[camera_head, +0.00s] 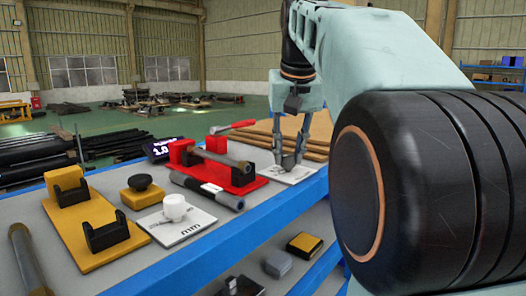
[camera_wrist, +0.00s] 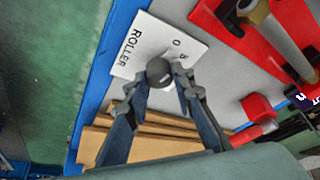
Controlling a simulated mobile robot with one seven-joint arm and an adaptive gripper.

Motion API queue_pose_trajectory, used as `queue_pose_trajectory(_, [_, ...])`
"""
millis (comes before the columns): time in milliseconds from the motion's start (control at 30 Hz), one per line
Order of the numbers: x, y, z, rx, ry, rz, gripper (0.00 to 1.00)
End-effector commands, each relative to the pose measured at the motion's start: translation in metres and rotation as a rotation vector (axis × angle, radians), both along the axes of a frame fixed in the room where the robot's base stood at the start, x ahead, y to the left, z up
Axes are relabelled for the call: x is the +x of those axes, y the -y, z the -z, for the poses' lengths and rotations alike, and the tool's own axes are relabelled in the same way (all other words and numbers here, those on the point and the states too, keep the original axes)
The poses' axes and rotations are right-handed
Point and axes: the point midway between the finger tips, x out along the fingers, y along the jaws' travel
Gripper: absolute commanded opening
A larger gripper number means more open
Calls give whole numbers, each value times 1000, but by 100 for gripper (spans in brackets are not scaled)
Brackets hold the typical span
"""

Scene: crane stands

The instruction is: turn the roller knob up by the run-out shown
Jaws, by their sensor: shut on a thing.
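The roller knob (camera_wrist: 158,71) is a small dark rounded knob on a white plate (camera_wrist: 126,58) lettered ROLLER, with scale marks partly hidden. My gripper (camera_wrist: 163,80) is shut on the knob, with one finger on each side of it. In the head view my gripper (camera_head: 289,158) reaches down onto the white plate (camera_head: 302,178) at the bench's far right end, and the knob there is hidden by the fingers.
A red stand (camera_head: 249,186) carrying a grey shaft (camera_head: 222,157) is left of my gripper. Nearer are a dark bar (camera_head: 207,190), a white knob (camera_head: 175,206) on a plate marked mm, a yellow block (camera_head: 142,194) with a black knob, and a yellow stand (camera_head: 88,262).

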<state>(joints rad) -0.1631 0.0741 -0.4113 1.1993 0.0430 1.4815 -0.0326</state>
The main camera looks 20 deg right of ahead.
Motion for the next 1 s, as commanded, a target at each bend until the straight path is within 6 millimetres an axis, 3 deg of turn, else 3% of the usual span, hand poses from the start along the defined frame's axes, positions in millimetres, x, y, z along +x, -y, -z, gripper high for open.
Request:
queue_pose_trajectory(367, [1, -1, -1, 1, -1, 147, 0])
queue_pose_trajectory(1000, [3, -4, -4, -2, -2, 738, 0])
